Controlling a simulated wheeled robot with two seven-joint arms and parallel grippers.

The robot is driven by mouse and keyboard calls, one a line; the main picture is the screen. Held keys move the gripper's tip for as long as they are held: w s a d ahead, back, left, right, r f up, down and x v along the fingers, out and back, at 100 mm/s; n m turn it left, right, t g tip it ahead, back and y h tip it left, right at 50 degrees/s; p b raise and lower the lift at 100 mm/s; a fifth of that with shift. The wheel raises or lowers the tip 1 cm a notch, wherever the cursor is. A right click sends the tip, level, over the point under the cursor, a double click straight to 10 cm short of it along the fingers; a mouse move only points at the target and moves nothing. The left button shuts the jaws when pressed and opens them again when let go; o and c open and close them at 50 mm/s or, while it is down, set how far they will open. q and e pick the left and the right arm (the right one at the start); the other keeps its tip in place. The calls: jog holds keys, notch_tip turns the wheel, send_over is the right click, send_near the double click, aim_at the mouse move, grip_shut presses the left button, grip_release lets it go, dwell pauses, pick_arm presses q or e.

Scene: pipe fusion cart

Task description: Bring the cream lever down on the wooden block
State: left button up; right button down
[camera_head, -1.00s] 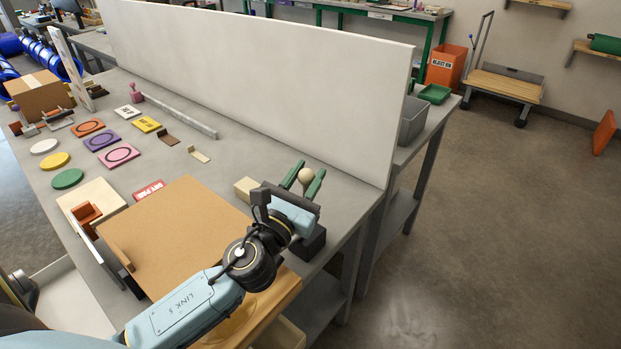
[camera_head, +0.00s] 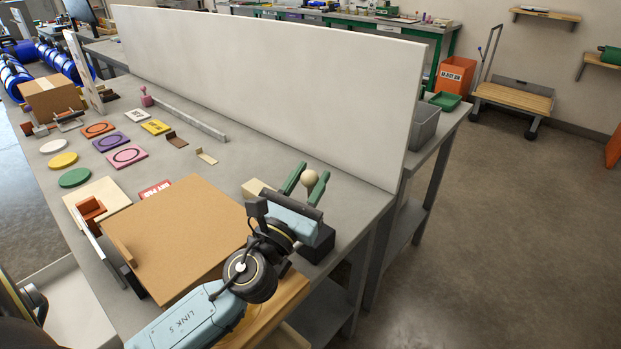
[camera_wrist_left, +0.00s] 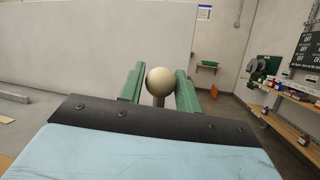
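The cream lever shows as a round cream knob (camera_head: 310,178) on a short stem at the right end of the bench; the wrist view shows the knob (camera_wrist_left: 160,81) upright on its stem. My left gripper (camera_head: 306,183) has green fingers, one on each side of the knob, set apart. The gap beside the left finger is visible; contact with the right finger cannot be told. The pale wooden block (camera_head: 254,187) sits just left of the gripper, partly hidden by it. The lever's lower part is hidden behind my gripper. My right gripper is not in view.
A brown board (camera_head: 180,235) lies left of my left arm. A tall white panel (camera_head: 270,85) stands behind the bench. Coloured discs and square plates lie at the left, near a cardboard box (camera_head: 50,97). A dark block (camera_head: 318,245) is beside my gripper.

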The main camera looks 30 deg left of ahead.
pick_arm(q)
jog(key=o, duration=0.3)
jog(key=shift+s, duration=0.25)
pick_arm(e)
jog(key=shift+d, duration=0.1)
pick_arm(q)
jog(key=shift+w, duration=0.15)
jog(key=b+v, duration=0.5)
jog(key=v, duration=0.8)
jog(key=shift+s+b, duration=0.2)
jog(key=shift+b, duration=0.2)
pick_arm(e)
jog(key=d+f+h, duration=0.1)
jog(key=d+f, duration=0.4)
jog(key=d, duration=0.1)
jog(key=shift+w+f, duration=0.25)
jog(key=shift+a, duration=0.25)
